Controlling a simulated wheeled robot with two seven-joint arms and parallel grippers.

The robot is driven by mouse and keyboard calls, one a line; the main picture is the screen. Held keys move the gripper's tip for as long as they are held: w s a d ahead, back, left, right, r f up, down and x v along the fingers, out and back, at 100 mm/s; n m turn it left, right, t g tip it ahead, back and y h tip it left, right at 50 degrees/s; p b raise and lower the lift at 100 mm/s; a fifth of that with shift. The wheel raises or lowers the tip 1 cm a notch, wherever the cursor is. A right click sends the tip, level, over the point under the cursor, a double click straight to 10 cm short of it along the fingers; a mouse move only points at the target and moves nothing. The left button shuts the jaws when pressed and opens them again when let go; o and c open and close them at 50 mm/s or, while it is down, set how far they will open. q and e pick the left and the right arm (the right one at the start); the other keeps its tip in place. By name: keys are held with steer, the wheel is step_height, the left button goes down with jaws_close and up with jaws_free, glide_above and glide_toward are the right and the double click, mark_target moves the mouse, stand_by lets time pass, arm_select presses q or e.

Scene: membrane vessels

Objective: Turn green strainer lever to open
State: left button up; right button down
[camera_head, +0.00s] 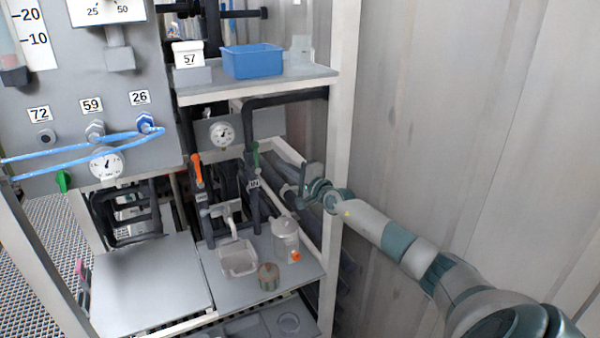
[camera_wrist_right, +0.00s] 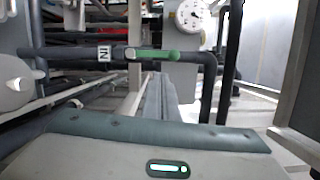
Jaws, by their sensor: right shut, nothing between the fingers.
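The green strainer lever (camera_head: 256,155) is a slim handle on a dark vertical pipe at the centre right of the rack in the head view. It points upward along the pipe, above a small white "IN" label (camera_head: 254,184). In the right wrist view, which is turned on its side, the green lever (camera_wrist_right: 152,54) lies along the dark pipe beside the label (camera_wrist_right: 104,54). My right gripper (camera_head: 303,178) is to the right of the lever, apart from it, shut and empty. My left gripper is not in view.
An orange lever (camera_head: 197,168) stands on a pipe to the left. A round gauge (camera_head: 222,134) sits behind. A pale rack post (camera_head: 341,120) stands close to my right arm. A clear jug (camera_head: 285,238) and a tray (camera_head: 238,259) are below.

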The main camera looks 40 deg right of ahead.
steer(key=s, duration=0.7)
steer(key=shift+s, duration=0.15)
steer(key=shift+f, duration=0.1)
stand_by(0.5)
